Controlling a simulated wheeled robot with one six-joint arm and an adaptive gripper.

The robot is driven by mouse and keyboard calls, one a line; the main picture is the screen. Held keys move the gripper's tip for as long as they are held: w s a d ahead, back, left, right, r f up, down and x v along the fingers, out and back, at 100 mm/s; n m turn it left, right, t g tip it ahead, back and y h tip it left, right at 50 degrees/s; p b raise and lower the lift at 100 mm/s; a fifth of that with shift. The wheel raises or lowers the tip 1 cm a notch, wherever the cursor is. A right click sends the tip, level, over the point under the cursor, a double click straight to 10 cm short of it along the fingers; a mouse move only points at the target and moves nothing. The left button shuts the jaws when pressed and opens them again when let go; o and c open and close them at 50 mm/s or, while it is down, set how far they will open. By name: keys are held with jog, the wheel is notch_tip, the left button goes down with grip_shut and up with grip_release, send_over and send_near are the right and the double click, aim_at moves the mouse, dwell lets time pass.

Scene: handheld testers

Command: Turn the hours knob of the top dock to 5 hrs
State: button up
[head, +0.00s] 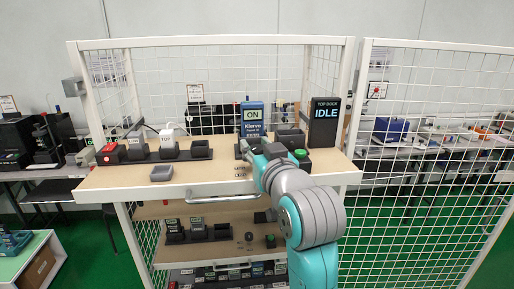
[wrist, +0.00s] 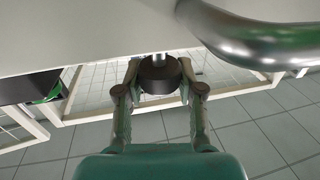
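The top dock's black display (head: 323,120) reads "TOP DOCK IDLE" and stands at the right of the tabletop. A blue tester (head: 252,118) marked "ON" stands left of it. My gripper (head: 243,150) is at the front of the dock, below the tester. In the wrist view a dark round knob (wrist: 160,76) on a metal shaft sits between the fingertips of my gripper (wrist: 160,84). The fingertips are at both sides of the knob, but I cannot tell whether they touch it. The knob's setting and any hour marks cannot be read. My arm hides part of the dock.
A green button (head: 300,153) is close to the right of my wrist. A metal handle bar (wrist: 255,45) passes near the gripper in the wrist view.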

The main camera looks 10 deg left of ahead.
jog(key=shift+a+h, duration=0.1)
jog(key=shift+h, duration=0.2)
jog(key=shift+m+t+h, duration=0.5)
jog(key=shift+m+h, duration=0.2)
jog(key=shift+m+t+h, duration=0.3)
jog(key=shift+m+h, duration=0.4)
jog(key=shift+h, duration=0.4)
jog(key=o, duration=1.2)
jog(key=shift+c, duration=0.2)
